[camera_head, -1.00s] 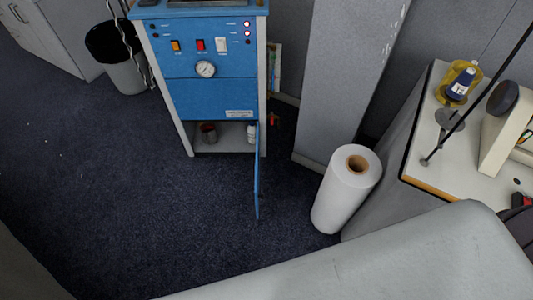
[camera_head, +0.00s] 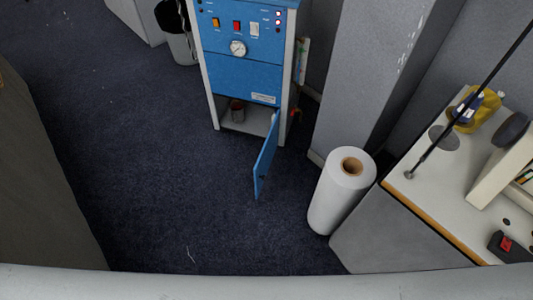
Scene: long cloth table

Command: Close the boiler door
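The boiler (camera_head: 243,78) is a blue and grey cabinet with switches, lights and a round gauge, at the top middle of the head view. Its blue door (camera_head: 266,157) is hinged at the lower right side of the cabinet and stands open, swung out toward me. The low compartment (camera_head: 252,122) behind it is open to view and holds a dark red can (camera_head: 238,111). The door hides part of the compartment's right side. Neither of my grippers is in view.
A white paper roll (camera_head: 338,200) stands on the dark carpet right of the door. A grey pillar (camera_head: 372,70) rises behind it. A sewing table (camera_head: 455,185) is at the right. A long cloth-covered surface (camera_head: 280,284) crosses the bottom. Carpet left of the door (camera_head: 150,170) is clear.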

